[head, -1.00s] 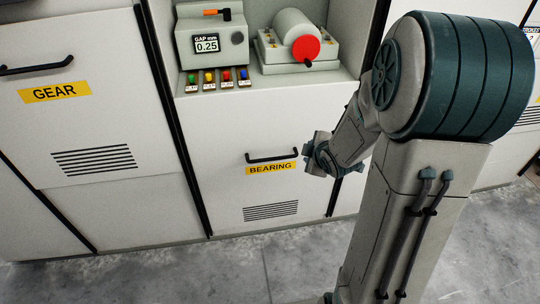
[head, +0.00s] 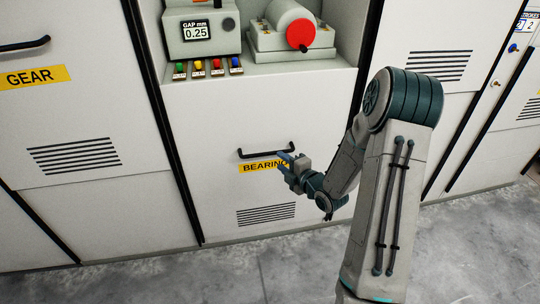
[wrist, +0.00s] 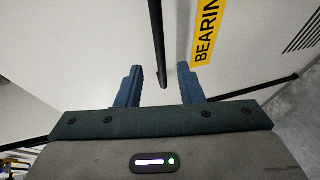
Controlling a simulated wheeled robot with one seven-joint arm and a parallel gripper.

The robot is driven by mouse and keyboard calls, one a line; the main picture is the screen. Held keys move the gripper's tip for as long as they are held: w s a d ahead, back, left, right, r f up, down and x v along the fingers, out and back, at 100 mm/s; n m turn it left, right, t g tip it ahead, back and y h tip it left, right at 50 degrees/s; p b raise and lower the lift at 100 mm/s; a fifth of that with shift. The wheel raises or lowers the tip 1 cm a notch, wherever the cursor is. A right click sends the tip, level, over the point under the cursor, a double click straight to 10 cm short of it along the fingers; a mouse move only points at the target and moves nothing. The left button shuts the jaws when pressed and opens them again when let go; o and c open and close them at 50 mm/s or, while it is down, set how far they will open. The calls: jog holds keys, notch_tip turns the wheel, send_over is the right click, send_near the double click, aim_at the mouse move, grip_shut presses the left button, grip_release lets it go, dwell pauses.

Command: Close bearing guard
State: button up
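The bearing guard (head: 220,125) is a pale panel with a yellow BEARING label (head: 256,167), a black bar handle (head: 267,152) and a vent grille. It looks roughly flush with the neighbouring panels; I cannot tell if it is fully closed. My gripper (head: 287,159) is in front of the handle's right end and covers part of the label. In the wrist view my gripper (wrist: 159,72) is open, with two blue fingers apart. The black handle (wrist: 157,42) lies in line with the gap between them, and the label (wrist: 207,32) is to its right. Contact is not clear.
Above the guard, a recess holds a gap gauge (head: 197,33) reading 0.25, coloured buttons (head: 216,69) and a red-ended roller (head: 301,34). A GEAR panel (head: 60,120) is at left. Another vented panel (head: 425,40) is at right. The concrete floor (head: 230,275) in front is clear.

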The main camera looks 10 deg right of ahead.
aim_at(271, 154)
jog(key=x, duration=0.8)
jog(key=shift+b, duration=0.35)
jog(key=shift+r, duration=0.1)
grip_shut()
